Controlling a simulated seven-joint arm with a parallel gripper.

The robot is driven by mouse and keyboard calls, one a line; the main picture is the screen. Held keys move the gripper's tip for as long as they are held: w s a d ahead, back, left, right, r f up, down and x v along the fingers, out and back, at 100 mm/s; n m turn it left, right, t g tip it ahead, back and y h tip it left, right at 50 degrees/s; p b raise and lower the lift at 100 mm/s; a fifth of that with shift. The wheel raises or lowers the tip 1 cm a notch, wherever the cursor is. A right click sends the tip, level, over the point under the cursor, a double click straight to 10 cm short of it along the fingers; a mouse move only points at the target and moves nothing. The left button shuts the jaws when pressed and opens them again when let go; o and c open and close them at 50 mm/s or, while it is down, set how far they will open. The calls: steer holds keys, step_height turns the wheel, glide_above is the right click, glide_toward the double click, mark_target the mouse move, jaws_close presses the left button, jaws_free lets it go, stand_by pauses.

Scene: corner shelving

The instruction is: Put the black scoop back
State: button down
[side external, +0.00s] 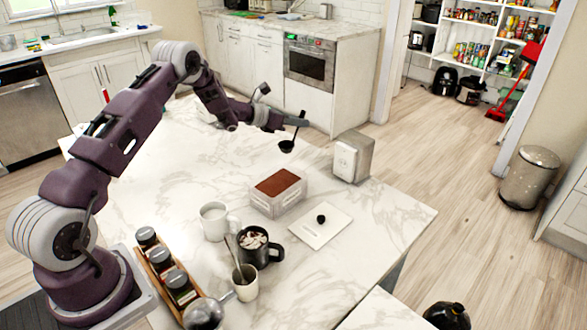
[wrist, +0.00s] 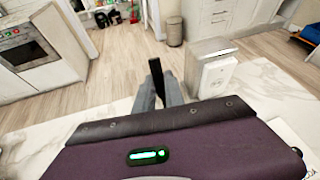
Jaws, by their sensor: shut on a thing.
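The black scoop (side external: 287,146) hangs in the air in the side view, bowl down, above the far part of the marble counter. My gripper (side external: 299,122) is shut on its handle, which rises between the fingertips. In the wrist view the dark handle (wrist: 156,74) stands between the grey fingers of my gripper (wrist: 162,85); the bowl is hidden there. A clear box of brown powder (side external: 279,207) stands open on the counter, below the scoop and nearer the camera. A white square lid (side external: 338,218) with a black knob lies beside the box.
A metal-and-white dispenser (side external: 352,158) stands right of the box. A white mug (side external: 213,222), a black mug (side external: 262,256), a cup with a spoon (side external: 245,288) and a rack of jars (side external: 160,262) stand nearer the camera. Counter left of the box is clear.

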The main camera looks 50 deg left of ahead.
step_height(320, 180, down, 9)
steer(key=shift+f, duration=0.1)
steer(key=c, duration=1.4)
jaws_free()
steer(key=shift+f, duration=0.15)
